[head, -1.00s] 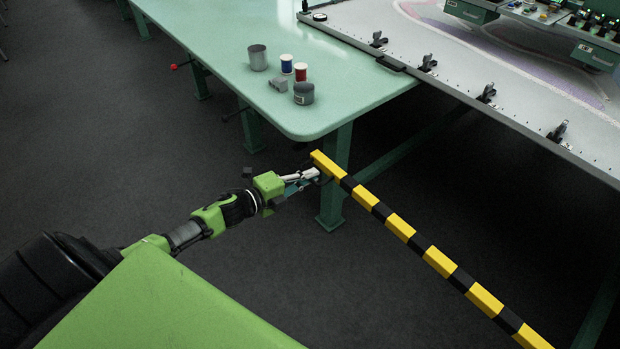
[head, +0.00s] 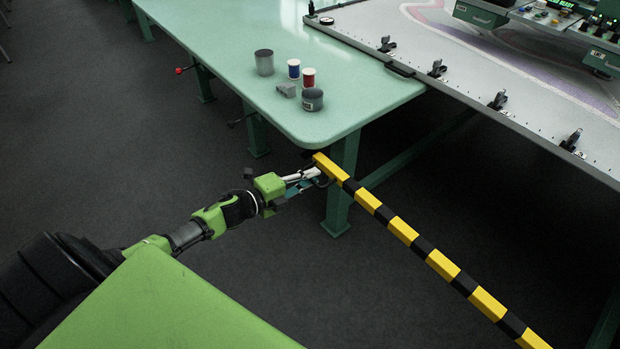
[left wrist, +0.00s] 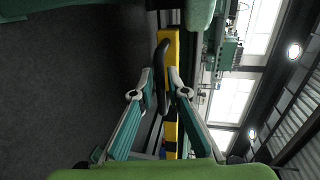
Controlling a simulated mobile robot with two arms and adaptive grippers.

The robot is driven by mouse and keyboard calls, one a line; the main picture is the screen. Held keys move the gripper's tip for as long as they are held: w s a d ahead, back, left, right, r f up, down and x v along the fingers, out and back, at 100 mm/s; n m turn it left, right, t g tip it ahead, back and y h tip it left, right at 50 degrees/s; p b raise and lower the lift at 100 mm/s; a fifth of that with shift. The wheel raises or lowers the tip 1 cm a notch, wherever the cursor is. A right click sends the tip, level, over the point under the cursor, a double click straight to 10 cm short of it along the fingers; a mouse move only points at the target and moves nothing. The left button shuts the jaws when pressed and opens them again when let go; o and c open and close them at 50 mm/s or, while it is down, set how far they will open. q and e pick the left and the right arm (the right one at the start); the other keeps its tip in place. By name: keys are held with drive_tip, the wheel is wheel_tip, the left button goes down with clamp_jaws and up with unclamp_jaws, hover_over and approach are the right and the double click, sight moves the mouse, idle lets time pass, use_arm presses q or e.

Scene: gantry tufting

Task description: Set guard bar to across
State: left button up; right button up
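The guard bar (head: 400,229) is a long yellow-and-black striped bar. In the head view it runs from beside the green table's corner down to the bottom right edge, where its far end is out of view. My left gripper (head: 318,174) is at the bar's near end. In the left wrist view the fingers of my left gripper (left wrist: 162,78) lie on both sides of a black curved handle (left wrist: 163,60) and appear closed on it. The yellow bar (left wrist: 172,45) shows right behind the handle. My right gripper is not in view.
The green table (head: 220,60) holds a grey cup (head: 264,62), blue (head: 294,68) and red (head: 308,77) spools, a grey block (head: 286,89) and a dark round pot (head: 312,99). The tufting frame (head: 470,90) with clamps is at the upper right. Dark floor is clear at left.

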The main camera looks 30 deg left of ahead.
use_arm(q)
drive_tip(key=v, duration=1.2)
idle(0.5)
drive_tip(key=s+a+f+n+g+y, duration=0.15)
drive_tip(key=s+f+n, duration=0.3)
drive_tip(key=f, duration=0.55)
drive_tip(key=s+a+f+n+g+y, duration=0.1)
drive_tip(key=s+f+n+g+y, duration=0.25)
drive_tip(key=f, duration=0.65)
drive_tip(key=s+a+f+n+y, duration=0.1)
drive_tip(key=s+f+n, duration=0.4)
drive_tip(key=s+f, duration=0.3)
drive_tip(key=s+d+f+n+g, duration=0.2)
drive_tip(key=s+d+f+g, duration=0.1)
drive_tip(key=s+d+f, duration=0.3)
drive_tip(key=s+d+f+n+g, duration=0.2)
drive_tip(key=s+d+f, duration=0.3)
drive_tip(key=s, duration=0.5)
drive_tip(key=s+d+f+n+g+p, duration=0.1)
drive_tip(key=s+d+f+n+g, duration=0.1)
drive_tip(key=s+d+f, duration=0.4)
drive_tip(key=s+d+g, duration=0.1)
drive_tip(key=s, duration=0.2)
drive_tip(key=shift+f+n+g+h, duration=0.3)
